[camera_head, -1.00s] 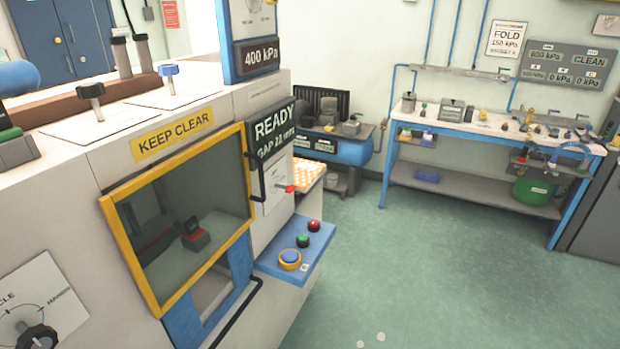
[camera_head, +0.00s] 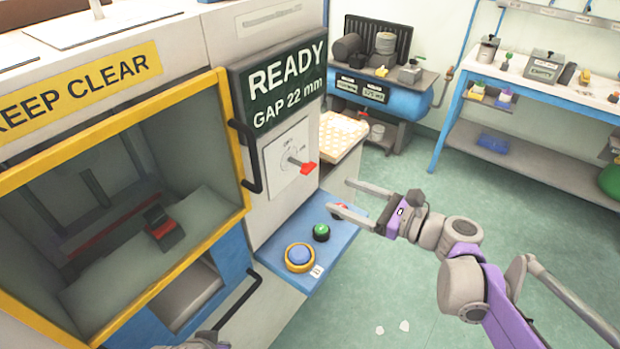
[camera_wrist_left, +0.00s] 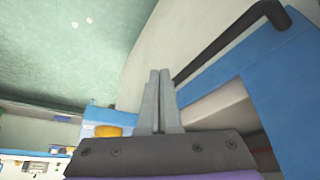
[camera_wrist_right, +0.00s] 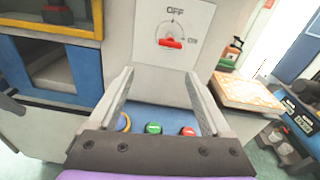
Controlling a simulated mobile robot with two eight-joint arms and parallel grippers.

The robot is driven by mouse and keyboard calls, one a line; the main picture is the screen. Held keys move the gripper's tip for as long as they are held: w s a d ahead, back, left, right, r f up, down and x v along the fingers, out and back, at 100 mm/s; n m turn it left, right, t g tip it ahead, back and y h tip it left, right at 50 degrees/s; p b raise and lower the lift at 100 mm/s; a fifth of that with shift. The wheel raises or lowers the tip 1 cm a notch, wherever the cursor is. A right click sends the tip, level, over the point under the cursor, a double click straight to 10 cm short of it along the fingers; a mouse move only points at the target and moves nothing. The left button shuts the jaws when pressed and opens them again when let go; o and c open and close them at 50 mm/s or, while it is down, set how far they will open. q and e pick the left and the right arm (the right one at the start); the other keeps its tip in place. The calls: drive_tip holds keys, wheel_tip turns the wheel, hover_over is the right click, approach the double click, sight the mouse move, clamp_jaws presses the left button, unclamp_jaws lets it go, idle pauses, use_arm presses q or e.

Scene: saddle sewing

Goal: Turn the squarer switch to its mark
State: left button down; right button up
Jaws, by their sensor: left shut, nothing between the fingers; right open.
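A red-handled switch (camera_head: 302,165) sits on a white plate below the READY panel. In the right wrist view the switch (camera_wrist_right: 170,43) has OFF above it and what looks like ON at its right; I cannot tell which mark it points to. The plate does not readably name it as the squarer. My right gripper (camera_head: 341,196) is open and empty, in front of and below the switch, apart from it; its fingers (camera_wrist_right: 159,74) frame the space below the plate. My left gripper (camera_wrist_left: 160,72) is shut and empty, low by the machine's blue frame.
A blue shelf (camera_head: 272,262) below the switch carries a yellow-ringed blue button (camera_head: 299,257), a green button (camera_head: 321,232) and a red one (camera_wrist_right: 188,131). A black handle (camera_head: 250,160) stands left of the switch plate. A lit perforated table (camera_head: 343,135) is to the right.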

sight(312, 169)
drive_tip(key=shift+m+t+y, duration=0.3)
drive_tip(key=shift+m+t, duration=0.1)
drive_tip(key=shift+m, duration=0.2)
drive_tip(key=x, duration=0.3)
drive_tip(key=r+x, duration=0.1)
drive_tip(key=x, duration=0.3)
drive_tip(key=w+x, duration=0.1)
drive_tip(key=x, duration=0.2)
drive_tip(key=shift+w+r, duration=0.2)
drive_tip(key=shift+r, duration=0.1)
clamp_jaws()
